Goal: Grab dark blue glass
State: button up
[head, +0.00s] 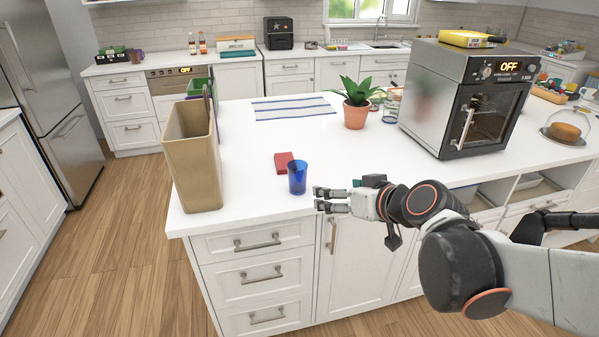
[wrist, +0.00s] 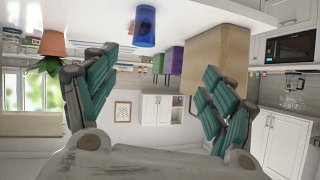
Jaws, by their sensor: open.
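The dark blue glass (head: 297,178) stands upright near the front edge of the white island counter, left of my gripper in the head view. In the wrist view, which looks upside down, the blue glass (wrist: 146,27) hangs at the top, between and beyond the fingers. My gripper (head: 318,199) is open and empty, with its fingertips pointing left, a short gap to the right of the glass. The wrist view shows the fingers (wrist: 155,85) spread wide apart with nothing between them.
A small red box (head: 284,162) lies just behind the glass. A tan bin (head: 193,165) stands at the counter's left corner. A potted plant (head: 355,112) and a steel oven (head: 462,95) stand farther back right. A striped towel (head: 293,108) lies flat behind. Counter around the glass is mostly clear.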

jog(key=w+a+f+n+t+y+b, duration=0.1)
jog(key=w+a+f+t+y, duration=0.15)
jog(key=w, duration=0.55)
jog(key=t+b, duration=0.1)
jog(key=t, duration=0.2)
send_near(303, 173)
jog(key=shift+m+h, duration=0.25)
jog(key=shift+m, duration=0.05)
jog(key=p+x, duration=0.2)
jog(key=x, duration=0.5)
jog(key=shift+a+r, duration=0.1)
jog(key=shift+r, duration=0.05)
jog(key=shift+r+b+x, duration=0.15)
jog(key=shift+b+x, duration=0.25)
jog(key=shift+x, duration=1.1)
jog(key=shift+r+b+x, duration=0.1)
jog(key=shift+b+x, duration=0.3)
jog(key=shift+x, duration=1.1)
jog(key=shift+s+a, duration=0.1)
jog(key=shift+a, duration=0.05)
jog(key=c, duration=1.6)
jog(key=shift+c, duration=0.2)
